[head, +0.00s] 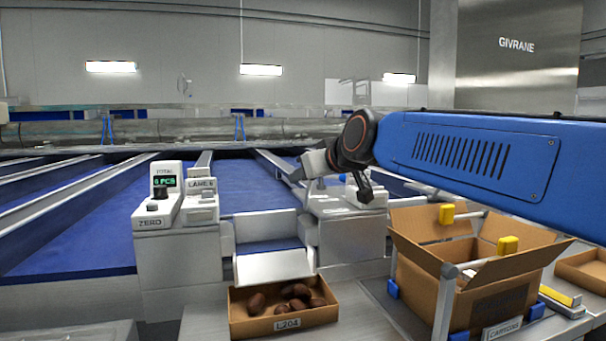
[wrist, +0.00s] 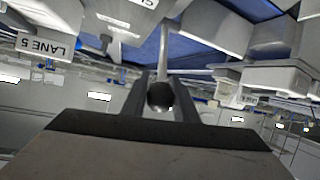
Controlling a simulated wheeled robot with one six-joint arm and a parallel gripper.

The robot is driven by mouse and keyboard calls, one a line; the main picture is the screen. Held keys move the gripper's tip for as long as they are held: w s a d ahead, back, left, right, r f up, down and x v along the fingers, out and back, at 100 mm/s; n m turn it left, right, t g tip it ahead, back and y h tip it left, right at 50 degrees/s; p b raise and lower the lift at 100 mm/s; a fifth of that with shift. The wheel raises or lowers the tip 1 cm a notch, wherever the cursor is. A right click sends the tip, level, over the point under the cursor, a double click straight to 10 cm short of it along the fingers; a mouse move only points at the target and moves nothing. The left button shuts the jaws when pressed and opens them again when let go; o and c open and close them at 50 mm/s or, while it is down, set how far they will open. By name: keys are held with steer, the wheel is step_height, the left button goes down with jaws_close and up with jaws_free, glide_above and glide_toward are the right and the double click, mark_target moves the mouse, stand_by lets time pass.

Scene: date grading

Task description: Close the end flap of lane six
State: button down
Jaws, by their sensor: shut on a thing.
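The lane six sign (head: 201,183) stands left of a chute on the blue belt's near end. The lane's end flap (head: 272,266) is a pale metal plate, slanting down and open above a box of dates. My gripper (head: 301,174) is right of the chute, beyond and above the flap. In the wrist view my gripper (wrist: 160,100) is shut on a dark round knob (wrist: 160,94) at the end of a pale rod (wrist: 164,50). In the head view the knob is not clear. The wrist view shows a lane five sign (wrist: 46,45).
A small cardboard box (head: 284,328) marked L204 holds several brown dates below the flap. A counter reading "6 PCS" (head: 165,182) stands at left. A large open carton (head: 420,283) sits in a metal frame at right, under my arm.

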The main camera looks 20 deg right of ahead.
steer(key=shift+s+r, duration=0.35)
steer(key=shift+s, duration=0.05)
stand_by(0.4)
steer(key=c, duration=1.5)
jaws_free()
steer(key=shift+o, duration=0.3)
steer(key=shift+f, duration=0.15)
steer(key=v, duration=1.7)
steer(key=shift+s, duration=0.2)
steer(key=shift+d, duration=0.1)
